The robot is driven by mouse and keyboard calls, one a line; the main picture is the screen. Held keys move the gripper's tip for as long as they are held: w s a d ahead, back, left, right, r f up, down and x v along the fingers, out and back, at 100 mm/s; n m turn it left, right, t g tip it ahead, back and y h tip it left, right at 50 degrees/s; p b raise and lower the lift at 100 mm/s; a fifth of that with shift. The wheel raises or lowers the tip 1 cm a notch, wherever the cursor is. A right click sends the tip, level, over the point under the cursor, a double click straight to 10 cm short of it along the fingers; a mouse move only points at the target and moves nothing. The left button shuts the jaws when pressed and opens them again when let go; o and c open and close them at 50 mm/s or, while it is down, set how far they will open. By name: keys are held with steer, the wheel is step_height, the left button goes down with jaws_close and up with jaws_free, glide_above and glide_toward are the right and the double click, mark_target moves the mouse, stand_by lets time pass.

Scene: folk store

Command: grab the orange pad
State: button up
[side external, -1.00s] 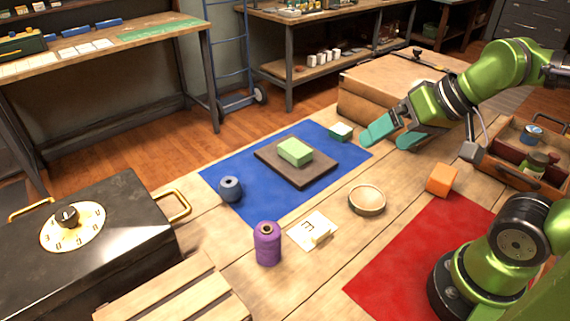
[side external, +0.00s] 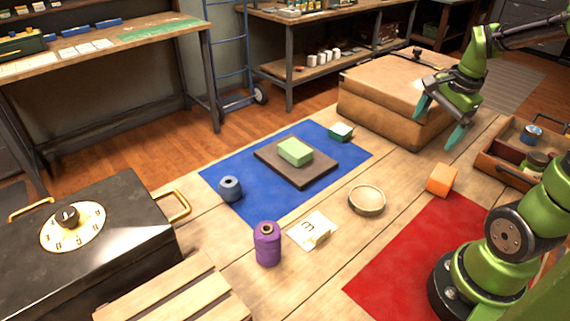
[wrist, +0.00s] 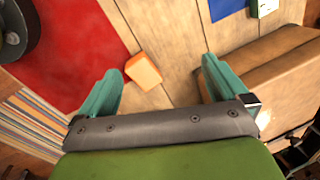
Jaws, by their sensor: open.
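My gripper (side external: 437,122) is open and empty, with teal fingers pointing down, above the table and behind the pad in the side view. The gripper also shows in the wrist view (wrist: 160,85), with a wide gap between its fingers. The pad is apart from both fingers.
The red mat (side external: 415,255) lies beside the pad. A large brown box (side external: 385,116) stands close to my gripper, and a wooden drawer tray (side external: 500,172) with jars stands to the right. A round dish (side external: 367,208) and purple spool (side external: 267,250) are to the left.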

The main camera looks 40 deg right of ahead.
steer(key=s+d+f+m+g, duration=0.2)
steer(key=s+d+m, duration=0.2)
steer(key=d+m, duration=0.45)
steer(key=m, duration=0.5)
glide_toward(443, 172)
step_height(443, 172, down, 6)
steer(key=shift+s+f, duration=0.2)
steer(key=f, duration=0.5)
steer(key=shift+w+d+f, duration=0.15)
steer(key=shift+w+f, duration=0.15)
steer(key=c, duration=0.7)
